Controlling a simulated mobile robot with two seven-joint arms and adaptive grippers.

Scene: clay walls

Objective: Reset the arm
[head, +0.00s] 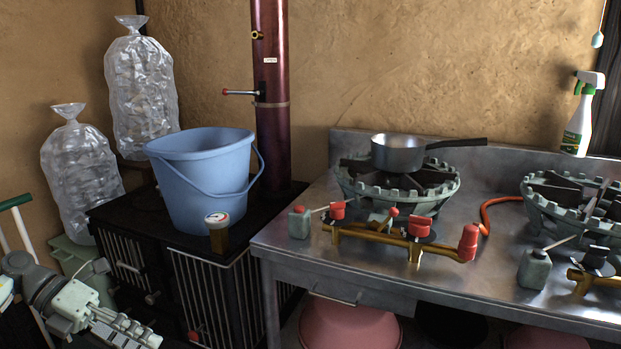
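My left arm comes in at the lower left corner, and its gripper (122,331) is low in front of the black stove, at the bottom edge of the head view. It is seen at a steep angle and partly cut off, so the gap between its fingers is not clear. No held object shows at it. My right arm and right gripper are not in view.
A blue bucket (201,185) stands on the black stove (215,285) beside a dark red pipe (271,110). A metal counter (390,283) at right carries burners and a saucepan (398,153). Clear bags (142,95) stand at left. A spray bottle (578,125) is at far right.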

